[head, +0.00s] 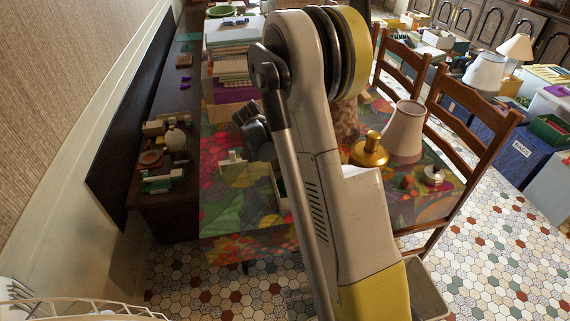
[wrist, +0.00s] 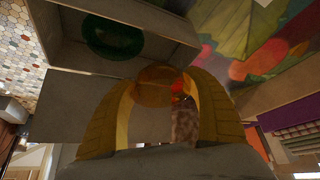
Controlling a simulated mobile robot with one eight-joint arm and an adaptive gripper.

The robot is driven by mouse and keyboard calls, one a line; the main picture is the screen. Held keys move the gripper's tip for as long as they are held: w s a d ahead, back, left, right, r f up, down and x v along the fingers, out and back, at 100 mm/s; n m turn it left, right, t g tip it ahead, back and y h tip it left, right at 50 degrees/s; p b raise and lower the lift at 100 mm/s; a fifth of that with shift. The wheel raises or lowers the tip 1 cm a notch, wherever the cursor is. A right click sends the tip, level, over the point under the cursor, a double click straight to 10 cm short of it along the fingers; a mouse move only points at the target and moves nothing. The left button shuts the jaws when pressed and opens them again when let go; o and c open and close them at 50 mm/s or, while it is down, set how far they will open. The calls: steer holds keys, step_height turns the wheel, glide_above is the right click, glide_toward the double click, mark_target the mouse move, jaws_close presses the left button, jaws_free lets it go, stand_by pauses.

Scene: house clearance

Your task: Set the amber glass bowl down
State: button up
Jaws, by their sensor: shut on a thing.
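The amber glass bowl (wrist: 152,92) shows in the wrist view, see-through and orange-brown, between the two yellow fingers of my gripper (wrist: 158,84). My gripper is shut on it. Beyond it is a grey open box (wrist: 60,60) with a dark green round thing (wrist: 113,38) inside. The bowl appears in front of the box's edge; I cannot tell whether it touches anything. In the head view my arm covers the middle of the flowered table (head: 225,215), and the bowl and fingertips are hidden.
A dark sideboard (head: 180,110) with small objects runs along the left. The table's near left corner looks clear.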

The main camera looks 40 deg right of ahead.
steer(key=shift+f, duration=0.6)
steer(key=shift+f+b, duration=0.55)
steer(key=shift+f, duration=0.1)
